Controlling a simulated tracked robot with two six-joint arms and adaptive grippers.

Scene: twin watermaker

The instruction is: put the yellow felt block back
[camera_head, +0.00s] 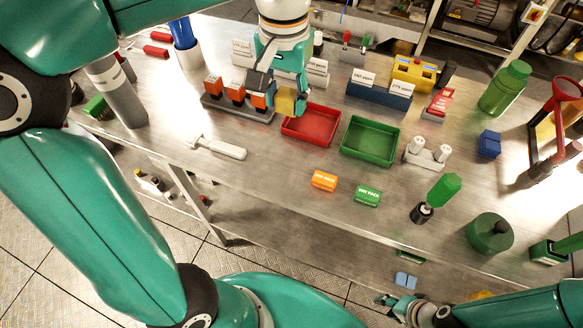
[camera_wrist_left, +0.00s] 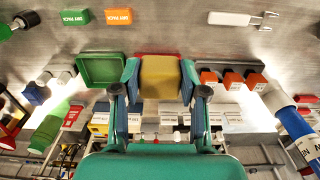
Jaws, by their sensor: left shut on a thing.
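The yellow felt block (camera_head: 285,101) is between the fingers of my left gripper (camera_head: 274,92), above the bench at the left edge of the red tray (camera_head: 311,124). In the left wrist view the block (camera_wrist_left: 160,78) fills the gap between both fingertips, and my left gripper (camera_wrist_left: 160,92) is shut on it. The block hides most of the red tray in that view. The red tray looks empty in the head view. My right gripper (camera_head: 393,302) is low at the bottom right, beyond the bench's front edge; its fingers are too small to read.
A rack with orange blocks (camera_head: 235,93) stands just left of the block. The green tray (camera_head: 370,140) is right of the red one. A white-handled tool (camera_head: 218,147), an orange pack (camera_head: 324,181) and a green pack (camera_head: 367,196) lie nearer the front edge.

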